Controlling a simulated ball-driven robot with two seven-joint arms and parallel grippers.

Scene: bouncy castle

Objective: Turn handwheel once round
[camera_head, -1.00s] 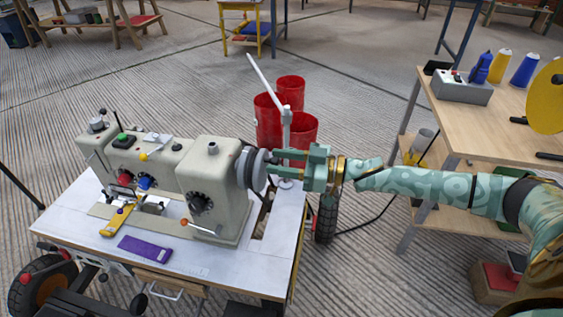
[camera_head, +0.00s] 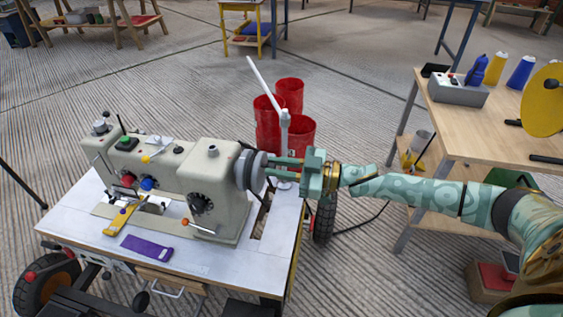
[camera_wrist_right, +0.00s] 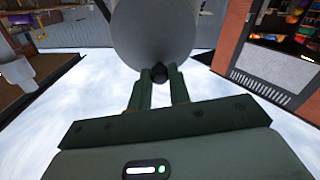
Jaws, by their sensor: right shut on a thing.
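The grey handwheel (camera_head: 254,170) sits on the right end of the beige sewing machine (camera_head: 216,180), which stands on a wheeled white table. My right gripper (camera_head: 272,168) reaches in from the right at the wheel's outer face. In the right wrist view, the wheel's large grey round face (camera_wrist_right: 155,30) fills the top middle. The two green fingers (camera_wrist_right: 158,85) are shut on a small dark knob (camera_wrist_right: 159,73) at the wheel's lower edge. My left gripper is not in view.
Red cylinders (camera_head: 290,98) and a white slanted post (camera_head: 264,88) stand just behind the wheel. A purple strip (camera_head: 147,247) and a yellow tool (camera_head: 121,217) lie on the table's front. A wooden bench (camera_head: 470,125) stands to the right.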

